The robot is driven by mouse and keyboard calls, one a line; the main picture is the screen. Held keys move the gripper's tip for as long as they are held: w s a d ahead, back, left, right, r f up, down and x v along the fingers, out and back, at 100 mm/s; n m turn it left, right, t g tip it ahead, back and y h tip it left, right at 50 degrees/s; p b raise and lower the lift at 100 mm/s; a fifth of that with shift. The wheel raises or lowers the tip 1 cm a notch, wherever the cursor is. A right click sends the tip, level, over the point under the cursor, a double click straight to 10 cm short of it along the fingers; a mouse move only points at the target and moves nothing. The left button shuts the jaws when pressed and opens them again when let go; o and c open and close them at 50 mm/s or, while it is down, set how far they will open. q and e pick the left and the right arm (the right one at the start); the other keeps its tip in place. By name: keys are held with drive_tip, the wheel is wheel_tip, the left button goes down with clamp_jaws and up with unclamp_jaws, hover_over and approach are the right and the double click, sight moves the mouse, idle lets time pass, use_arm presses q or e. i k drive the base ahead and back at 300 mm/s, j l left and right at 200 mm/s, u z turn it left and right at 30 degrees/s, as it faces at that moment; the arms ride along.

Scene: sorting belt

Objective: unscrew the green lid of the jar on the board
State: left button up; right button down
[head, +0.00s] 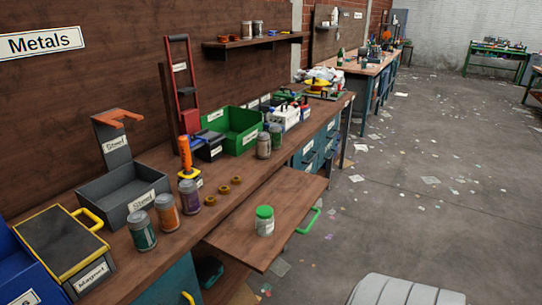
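In the head view, a jar (264,226) with a pale, label-like body stands upright on the wooden board (295,195). Its green lid (264,211) sits on top of the jar. The board sticks out from the front of the workbench and has a green handle (309,221) at its outer edge. Neither of my grippers shows in this view. Nothing touches the jar.
Several jars (166,212) stand along the bench's front edge, with small brass rings (223,190) nearby. A grey bin (120,190), a green bin (240,130) and a black box with yellow trim (62,250) sit on the bench. The board around the jar is clear.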

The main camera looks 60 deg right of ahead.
sight(264, 228)
drive_tip(key=z, duration=1.65)
drive_tip(key=k+l, duration=0.05)
